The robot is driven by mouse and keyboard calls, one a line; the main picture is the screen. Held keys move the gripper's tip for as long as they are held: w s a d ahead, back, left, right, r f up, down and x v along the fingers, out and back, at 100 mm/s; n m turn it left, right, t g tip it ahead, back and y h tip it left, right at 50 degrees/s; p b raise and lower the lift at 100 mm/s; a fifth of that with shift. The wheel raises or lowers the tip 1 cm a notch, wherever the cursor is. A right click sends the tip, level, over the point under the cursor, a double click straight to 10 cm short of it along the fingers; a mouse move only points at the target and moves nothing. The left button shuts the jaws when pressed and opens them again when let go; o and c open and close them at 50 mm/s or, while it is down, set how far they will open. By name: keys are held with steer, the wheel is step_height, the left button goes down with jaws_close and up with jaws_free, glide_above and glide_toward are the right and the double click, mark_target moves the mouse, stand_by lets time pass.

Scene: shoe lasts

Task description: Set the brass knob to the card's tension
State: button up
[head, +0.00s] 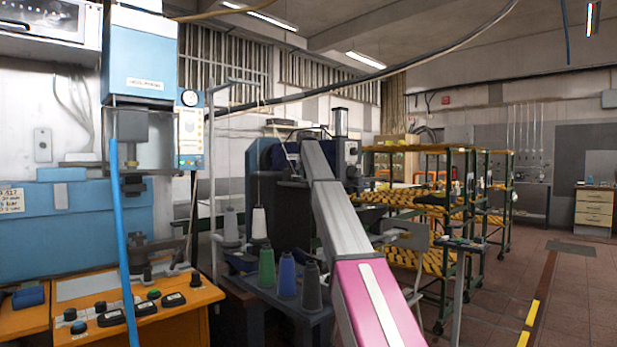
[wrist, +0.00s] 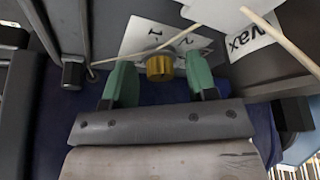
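The brass knob (wrist: 159,68) shows in the wrist view, in front of a white dial plate (wrist: 140,38) with the marks 1 and 2. My gripper (wrist: 160,76) is open, with one green finger on each side of the knob and a visible gap on both sides. A white label reading "wax" (wrist: 250,36) is to the right of the plate. In the head view my arm reaches toward the dark machine (head: 262,160), and neither the knob nor my gripper can be made out. I cannot identify a tension card; a small paper note (head: 11,200) at far left is only partly legible.
A pale cord (wrist: 282,42) crosses near the right finger, and a thin thread passes by the plate. Thread cones (head: 287,274) stand on a dark stand beside my arm. An orange control desk (head: 180,318) is at left, shelving racks (head: 445,200) at right.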

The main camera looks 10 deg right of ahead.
steer(key=v, duration=1)
steer(key=shift+s+r, duration=0.15)
steer(key=shift+r, duration=0.2)
steer(key=w+f+n+y, duration=0.1)
steer(key=f+n, duration=0.2)
steer(key=w+d+f+n+y, duration=0.1)
steer(key=f+n, duration=0.2)
steer(key=w+f+n+y, duration=0.1)
steer(key=w+f+n, duration=0.1)
steer(key=f+n, duration=0.2)
steer(key=shift+d+g+y, duration=0.3)
steer(key=shift+d+y, duration=0.05)
steer(key=shift+y, duration=0.05)
stand_by(0.3)
